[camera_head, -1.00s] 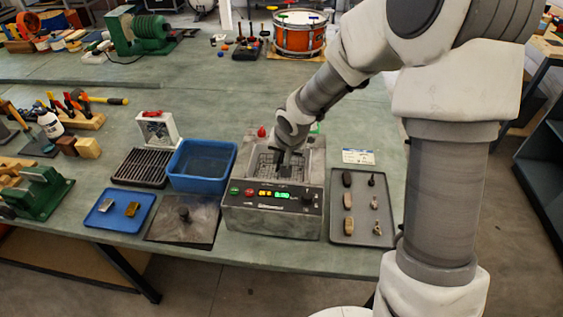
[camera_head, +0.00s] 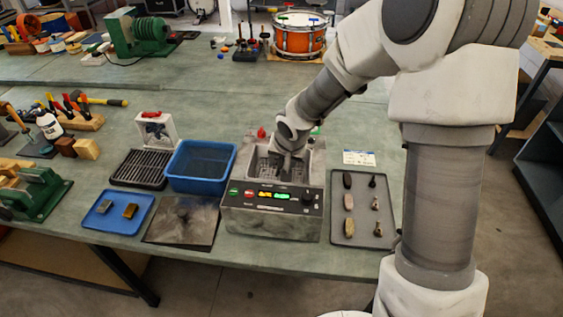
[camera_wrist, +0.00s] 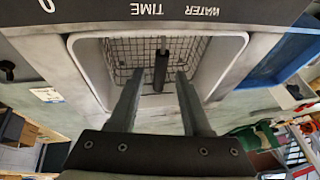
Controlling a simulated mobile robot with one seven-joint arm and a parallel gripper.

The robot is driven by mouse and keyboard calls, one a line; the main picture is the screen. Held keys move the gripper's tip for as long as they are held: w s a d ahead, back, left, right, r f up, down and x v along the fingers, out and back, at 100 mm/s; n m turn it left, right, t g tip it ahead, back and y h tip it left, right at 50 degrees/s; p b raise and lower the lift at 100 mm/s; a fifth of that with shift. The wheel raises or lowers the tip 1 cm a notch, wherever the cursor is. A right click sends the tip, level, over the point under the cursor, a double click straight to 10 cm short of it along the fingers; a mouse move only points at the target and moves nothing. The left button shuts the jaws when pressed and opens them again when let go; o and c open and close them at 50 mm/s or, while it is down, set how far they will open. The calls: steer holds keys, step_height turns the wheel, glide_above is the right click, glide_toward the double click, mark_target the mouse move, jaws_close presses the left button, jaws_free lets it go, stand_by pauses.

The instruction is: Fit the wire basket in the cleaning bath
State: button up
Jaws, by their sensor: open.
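The cleaning bath (camera_head: 270,222) is a grey box at the bench's front edge, with lit controls on its front panel. The wire basket (camera_wrist: 124,55) is down inside the bath's tank, its mesh walls showing within the pale rim in the wrist view. A dark upright handle (camera_wrist: 161,66) rises from the basket. My gripper (camera_wrist: 160,76) is open, its two fingers apart on either side of the handle. In the head view my gripper (camera_head: 286,172) reaches down into the bath opening and hides part of the basket. The basket's seating at the bottom is hidden.
A blue tub (camera_head: 200,184) and a black rack (camera_head: 140,169) stand left of the bath. A dark flat plate (camera_head: 181,235) lies at front left. A grey tray (camera_head: 363,232) with several small parts lies close on the right.

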steer(key=shift+r+p, duration=0.6)
steer(key=shift+p, duration=0.05)
steer(key=p+v, duration=0.3)
steer(key=v, duration=0.8)
steer(key=shift+s+r+p, duration=0.25)
steer(key=shift+p, duration=0.1)
steer(key=shift+d, duration=0.1)
